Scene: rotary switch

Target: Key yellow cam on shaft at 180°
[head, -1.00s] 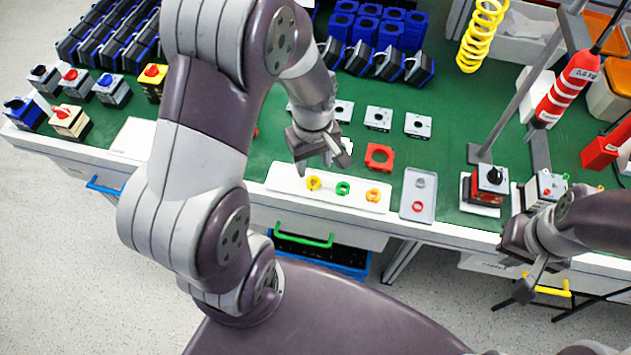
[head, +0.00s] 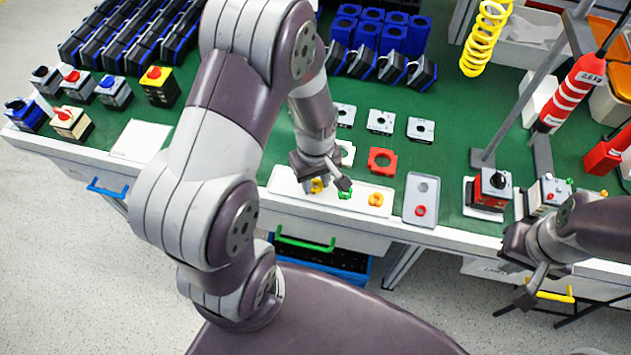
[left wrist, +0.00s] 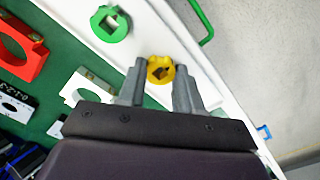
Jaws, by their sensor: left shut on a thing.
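The yellow cam (left wrist: 160,69) is a small ring with a shaped hole, on the white tray (head: 281,183). My left gripper (left wrist: 158,88) has its two fingers on either side of the cam and is shut on it. In the head view, the left gripper (head: 324,186) is low over the left part of the tray and partly covers the yellow cam (head: 317,187). The green cam (head: 344,193) and an orange cam (head: 376,199) lie to its right. My right gripper (head: 530,282) is by the bench's front right edge; its jaw opening is unclear. I cannot pick out the shaft for certain.
A grey tray (head: 421,211) with a grey round part and a red part stands right of the white tray. A red square frame (head: 382,160) and white plates lie behind. Switch units (head: 489,190) and a metal post (head: 530,95) stand at the right.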

